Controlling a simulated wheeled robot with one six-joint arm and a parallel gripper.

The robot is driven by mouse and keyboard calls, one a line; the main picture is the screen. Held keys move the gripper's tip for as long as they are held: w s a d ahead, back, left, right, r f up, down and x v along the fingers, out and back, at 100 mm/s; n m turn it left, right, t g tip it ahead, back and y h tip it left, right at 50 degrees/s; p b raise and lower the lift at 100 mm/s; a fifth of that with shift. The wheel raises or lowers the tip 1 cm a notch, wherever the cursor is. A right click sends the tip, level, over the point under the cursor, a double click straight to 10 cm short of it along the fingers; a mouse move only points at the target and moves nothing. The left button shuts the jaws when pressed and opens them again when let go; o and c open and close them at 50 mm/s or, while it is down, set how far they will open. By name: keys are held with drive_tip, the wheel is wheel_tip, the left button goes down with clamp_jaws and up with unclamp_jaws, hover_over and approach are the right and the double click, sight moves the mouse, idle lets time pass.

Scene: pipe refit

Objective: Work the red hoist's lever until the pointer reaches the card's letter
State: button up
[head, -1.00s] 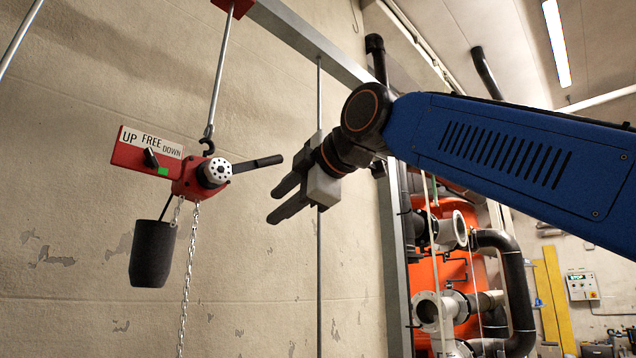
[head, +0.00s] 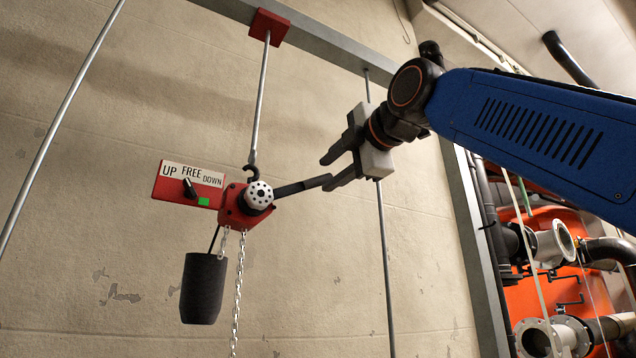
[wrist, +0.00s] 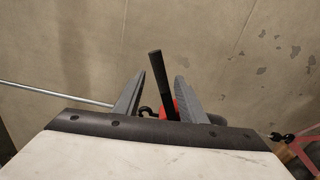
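The red hoist (head: 236,214) hangs by a hook from a rod. Its black lever (head: 300,187) sticks out to the right, tilted slightly up. My gripper (head: 326,174) is open, its two dark fingers at the lever's free end. In the wrist view the lever (wrist: 160,85) stands between the spread fingers (wrist: 158,78), with a gap on each side. The plate (head: 176,184) reads UP, FREE, DOWN; its black selector (head: 189,188) appears tilted towards UP. A green square (head: 204,202) is beside it. I see no pointer or lettered card.
A dark bag (head: 203,290) and a chain (head: 238,285) hang below the hoist. A thin vertical rod (head: 384,250) runs close behind my gripper. Grey beam (head: 330,52) crosses above. Flanged pipes (head: 552,335) and an orange body stand at right.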

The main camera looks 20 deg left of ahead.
sight(319, 180)
drive_tip(key=shift+x, duration=3.25)
drive_tip(key=s+a+f+m, duration=0.1)
drive_tip(key=f+m, duration=0.3)
drive_tip(key=f, duration=0.6)
drive_tip(key=s+a+f+m, duration=0.2)
drive_tip(key=f+m, duration=0.2)
drive_tip(key=f, duration=0.6)
drive_tip(key=shift+s, duration=0.3)
drive_tip(key=shift+n, duration=0.6)
drive_tip(key=shift+w+d+r, duration=0.5)
drive_tip(key=shift+w+r, duration=0.05)
drive_tip(key=shift+r, duration=0.15)
drive_tip(key=shift+w+d+r, duration=0.5)
drive_tip(key=shift+w+r, duration=0.05)
drive_tip(key=shift+r, duration=0.2)
